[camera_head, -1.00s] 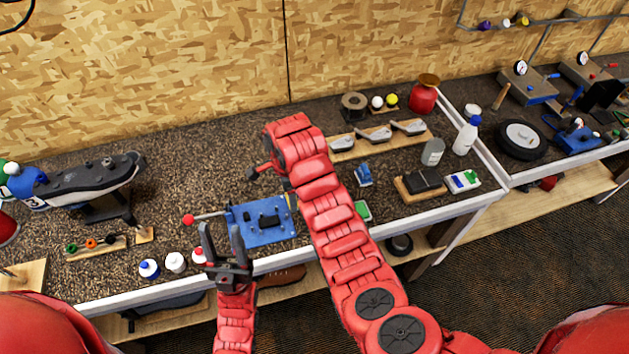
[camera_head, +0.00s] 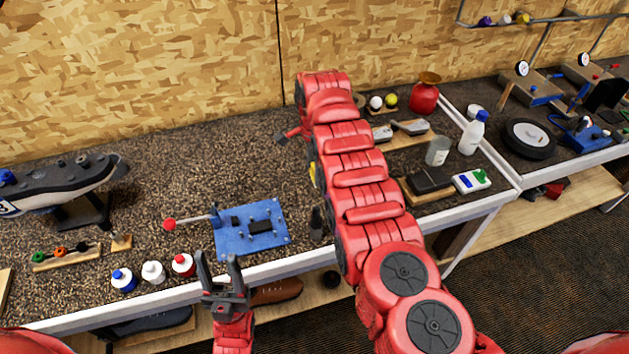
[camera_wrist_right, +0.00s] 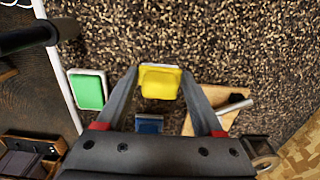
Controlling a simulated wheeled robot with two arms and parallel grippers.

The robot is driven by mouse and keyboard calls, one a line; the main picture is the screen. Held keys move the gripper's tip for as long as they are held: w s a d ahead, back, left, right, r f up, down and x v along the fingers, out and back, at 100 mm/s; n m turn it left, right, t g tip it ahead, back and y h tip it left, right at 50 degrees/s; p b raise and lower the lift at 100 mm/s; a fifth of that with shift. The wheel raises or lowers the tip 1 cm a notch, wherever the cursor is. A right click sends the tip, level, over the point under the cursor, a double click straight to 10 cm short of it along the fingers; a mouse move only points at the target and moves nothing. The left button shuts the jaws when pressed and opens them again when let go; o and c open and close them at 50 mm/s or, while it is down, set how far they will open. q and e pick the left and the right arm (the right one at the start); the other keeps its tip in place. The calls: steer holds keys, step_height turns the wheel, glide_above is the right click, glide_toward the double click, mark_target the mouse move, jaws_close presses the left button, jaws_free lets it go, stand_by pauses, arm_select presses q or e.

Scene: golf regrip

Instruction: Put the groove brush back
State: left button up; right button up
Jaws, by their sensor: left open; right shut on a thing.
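A yellow block (camera_wrist_right: 159,82), which looks like the groove brush seen end-on, sits between the fingertips of my right gripper (camera_wrist_right: 159,88) in the right wrist view. That gripper is shut on it, above the speckled bench top. In the head view a sliver of yellow (camera_head: 313,174) shows beside my right arm, which hides most of that gripper. A small blue item (camera_wrist_right: 149,124) lies below the yellow block in the wrist view, and a green-topped white one (camera_wrist_right: 88,91) is to its left. My left gripper (camera_head: 221,262) is open and empty at the bench's front edge.
A blue plate fixture (camera_head: 232,241) with a red-knobbed lever stands left of my right arm. Several small bottles (camera_head: 153,272) line the front edge. A wooden club-head rack (camera_head: 408,143) and a grey can (camera_head: 437,151) are to the right.

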step_height(320, 180, down, 3)
steer(key=shift+s+d+f+b, duration=0.1)
steer(key=shift+f+b, duration=0.1)
steer(key=shift+b, duration=0.3)
steer(key=shift+f, duration=0.15)
steer(key=shift+f, duration=0.1)
steer(key=o, duration=1.3)
